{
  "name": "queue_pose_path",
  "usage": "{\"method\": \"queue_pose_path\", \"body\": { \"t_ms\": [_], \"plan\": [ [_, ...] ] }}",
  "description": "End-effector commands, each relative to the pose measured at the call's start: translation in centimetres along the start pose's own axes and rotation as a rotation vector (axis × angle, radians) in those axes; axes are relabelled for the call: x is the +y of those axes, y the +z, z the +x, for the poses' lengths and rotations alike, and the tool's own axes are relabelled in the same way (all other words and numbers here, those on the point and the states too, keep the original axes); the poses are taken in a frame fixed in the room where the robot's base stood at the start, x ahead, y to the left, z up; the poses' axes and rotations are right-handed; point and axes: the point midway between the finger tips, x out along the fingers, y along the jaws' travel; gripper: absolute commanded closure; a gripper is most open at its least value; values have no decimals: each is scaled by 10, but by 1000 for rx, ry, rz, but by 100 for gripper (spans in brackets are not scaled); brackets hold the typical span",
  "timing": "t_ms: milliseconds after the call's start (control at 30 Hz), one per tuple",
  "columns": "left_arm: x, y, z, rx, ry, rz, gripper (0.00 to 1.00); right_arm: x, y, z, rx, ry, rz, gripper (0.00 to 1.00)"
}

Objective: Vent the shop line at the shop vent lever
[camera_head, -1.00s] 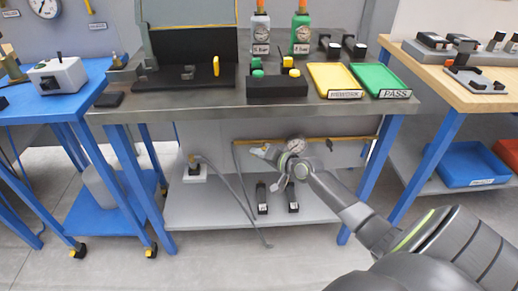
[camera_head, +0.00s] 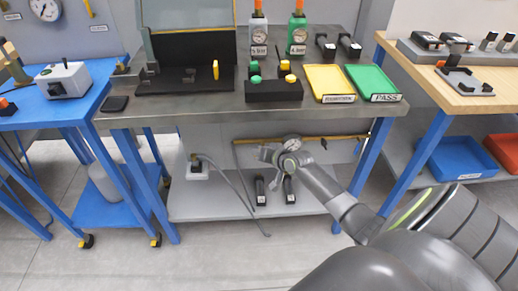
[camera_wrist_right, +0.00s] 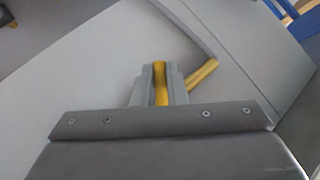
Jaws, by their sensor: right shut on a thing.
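My right gripper (camera_head: 268,155) reaches under the steel workbench, in front of its back panel, close below a long yellow pipe (camera_head: 325,139). In the right wrist view its grey fingers (camera_wrist_right: 160,86) are shut on a yellow handle (camera_wrist_right: 160,68), which looks like the shop vent lever. A second yellow piece (camera_wrist_right: 203,73) slants up to the right, just beside the fingers. The lever's mount is hidden, and in the head view the lever cannot be told apart behind the gripper. A round gauge (camera_head: 292,143) shows at my right wrist. My left gripper is not in view.
The steel workbench (camera_head: 200,116) overhangs the arm. Its lower shelf (camera_head: 215,208) holds two small black blocks (camera_head: 260,190) and a white box (camera_head: 196,170) with a grey hose (camera_head: 240,195). Yellow (camera_head: 330,80) and green (camera_head: 372,80) trays lie on top. Blue legs flank the space.

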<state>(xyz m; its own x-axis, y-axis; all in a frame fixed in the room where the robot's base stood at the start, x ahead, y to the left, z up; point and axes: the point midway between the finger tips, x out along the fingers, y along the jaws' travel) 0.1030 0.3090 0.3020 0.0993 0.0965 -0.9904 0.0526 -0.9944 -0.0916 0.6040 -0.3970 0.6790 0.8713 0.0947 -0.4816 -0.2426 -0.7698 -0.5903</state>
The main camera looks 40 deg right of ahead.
Motion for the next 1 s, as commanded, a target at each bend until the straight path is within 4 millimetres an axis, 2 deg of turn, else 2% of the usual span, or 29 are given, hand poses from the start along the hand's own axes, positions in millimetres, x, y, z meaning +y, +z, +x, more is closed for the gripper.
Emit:
{"method": "queue_pose_path", "body": {
  "t_ms": [33, 267, 400, 600, 1000],
  "plan": [
    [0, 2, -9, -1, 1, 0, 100, -2, -2, -3, -8, 17, -12, 100],
    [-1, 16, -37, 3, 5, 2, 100, -1, -4, -5, -38, 118, -111, 100],
    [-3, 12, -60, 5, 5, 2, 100, 2, -3, -6, -61, 196, -189, 100],
    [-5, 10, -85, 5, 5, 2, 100, 6, -3, -7, -89, 299, -295, 100],
    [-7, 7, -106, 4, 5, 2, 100, 13, -2, -7, -125, 435, -434, 100]
  ]
}}
